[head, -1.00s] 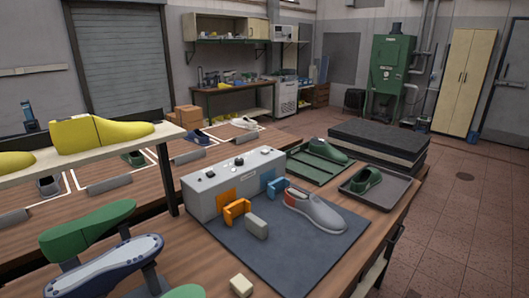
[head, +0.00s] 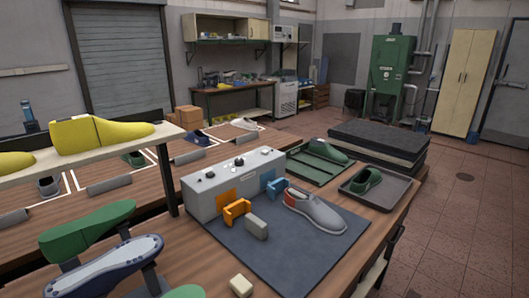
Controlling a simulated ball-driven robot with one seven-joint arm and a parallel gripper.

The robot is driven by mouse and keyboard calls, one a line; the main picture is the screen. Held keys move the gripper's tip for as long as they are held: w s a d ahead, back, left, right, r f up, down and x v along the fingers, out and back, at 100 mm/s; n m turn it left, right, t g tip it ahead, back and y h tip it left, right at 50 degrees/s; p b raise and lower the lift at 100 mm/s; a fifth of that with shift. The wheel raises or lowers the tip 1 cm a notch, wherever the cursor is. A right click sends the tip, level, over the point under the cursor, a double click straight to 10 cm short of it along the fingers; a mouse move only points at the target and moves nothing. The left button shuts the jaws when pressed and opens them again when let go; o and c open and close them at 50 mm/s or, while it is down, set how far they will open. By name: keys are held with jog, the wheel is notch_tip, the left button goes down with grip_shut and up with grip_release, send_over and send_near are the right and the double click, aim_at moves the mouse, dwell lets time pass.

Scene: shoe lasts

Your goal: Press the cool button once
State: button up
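A light grey control box (head: 232,187) stands at the back of a dark mat (head: 270,262) on the workbench. Its top carries several small knobs or buttons (head: 210,173); their labels are too small to read, so I cannot tell which one is the cool button. An orange clamp-like part (head: 236,211) and a blue one (head: 275,187) stand at its front, with orange and blue panels behind them. My gripper is not in view.
A grey shoe (head: 316,212) and a grey block (head: 257,227) are on the mat. A shelf with a yellow last (head: 100,134) stands left. Floor is clear at right.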

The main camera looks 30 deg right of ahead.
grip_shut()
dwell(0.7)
